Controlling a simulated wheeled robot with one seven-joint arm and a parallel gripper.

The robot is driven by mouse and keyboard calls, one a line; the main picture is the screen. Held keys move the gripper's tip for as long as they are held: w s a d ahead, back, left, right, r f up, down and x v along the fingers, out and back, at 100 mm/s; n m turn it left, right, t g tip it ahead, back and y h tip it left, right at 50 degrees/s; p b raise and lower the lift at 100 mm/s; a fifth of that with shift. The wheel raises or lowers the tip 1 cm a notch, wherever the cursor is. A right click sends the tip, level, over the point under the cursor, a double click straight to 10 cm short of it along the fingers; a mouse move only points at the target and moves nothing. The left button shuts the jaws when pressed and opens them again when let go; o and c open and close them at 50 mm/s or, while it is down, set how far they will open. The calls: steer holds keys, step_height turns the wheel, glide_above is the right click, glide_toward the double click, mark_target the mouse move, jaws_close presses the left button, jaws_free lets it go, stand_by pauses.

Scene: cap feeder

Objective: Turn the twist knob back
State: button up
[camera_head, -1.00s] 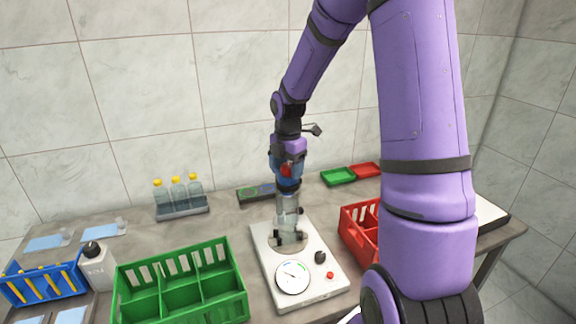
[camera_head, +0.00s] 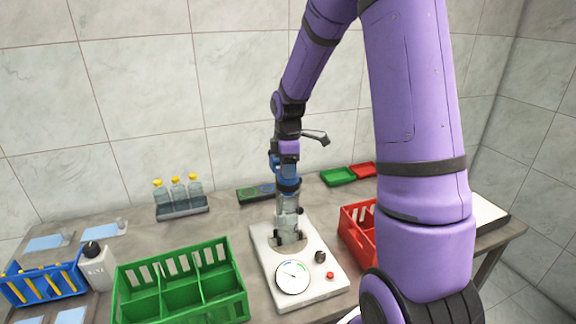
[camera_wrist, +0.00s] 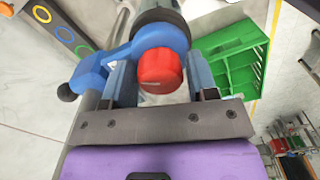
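The cap feeder stands upright on a white base (camera_head: 319,275), with a clear column (camera_head: 288,222). At its top is the blue twist knob (camera_head: 275,164); in the wrist view it is a blue piece (camera_wrist: 100,72) with a side arm ending in a black ball. A red cylinder (camera_wrist: 158,70) points towards the wrist camera between my fingers. My gripper (camera_head: 286,160) reaches down from above at the feeder's top. In the wrist view its two fingers (camera_wrist: 160,85) lie on either side of the blue piece and seem shut on it. The contact is partly hidden.
The base carries a dial (camera_head: 293,277), a black knob (camera_head: 320,257) and a red button (camera_head: 330,275). A green crate (camera_head: 180,291) stands left and a red crate (camera_head: 358,232) right. Bottles (camera_head: 178,192) and green and red trays (camera_head: 337,176) are behind.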

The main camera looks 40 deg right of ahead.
steer(key=c, duration=0.5)
steer(key=n, duration=0.5)
steer(key=shift+c, duration=0.2)
steer(key=o, duration=1.1)
steer(key=shift+r, duration=3.45)
steer(key=shift+r, duration=0.1)
